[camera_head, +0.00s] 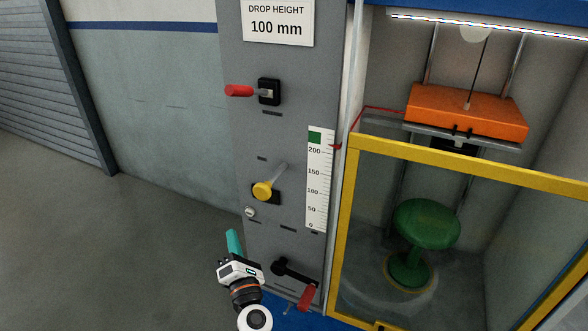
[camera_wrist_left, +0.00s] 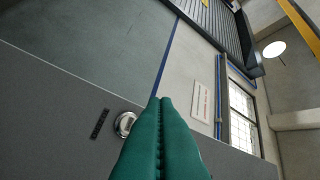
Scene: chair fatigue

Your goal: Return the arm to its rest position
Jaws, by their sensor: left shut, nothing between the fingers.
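My left gripper (camera_head: 234,243) has teal fingers and shows low in the head view, in front of the grey control column (camera_head: 235,140). In the left wrist view its two fingers (camera_wrist_left: 163,110) lie together, shut and empty. A round silver button (camera_wrist_left: 124,124) on the grey panel shows just left of the fingers there. The same button (camera_head: 250,211) sits a little above the gripper in the head view. I cannot tell whether the fingers touch the panel. My right gripper is not in view.
The column carries a red-handled lever (camera_head: 240,91), a yellow-knobbed lever (camera_head: 264,190), a lower red-gripped crank (camera_head: 307,297) and a scale (camera_head: 318,180). Right of it, a yellow-framed guard (camera_head: 344,240) fronts an orange weight (camera_head: 468,110) above a green stool (camera_head: 426,224). Floor at left is clear.

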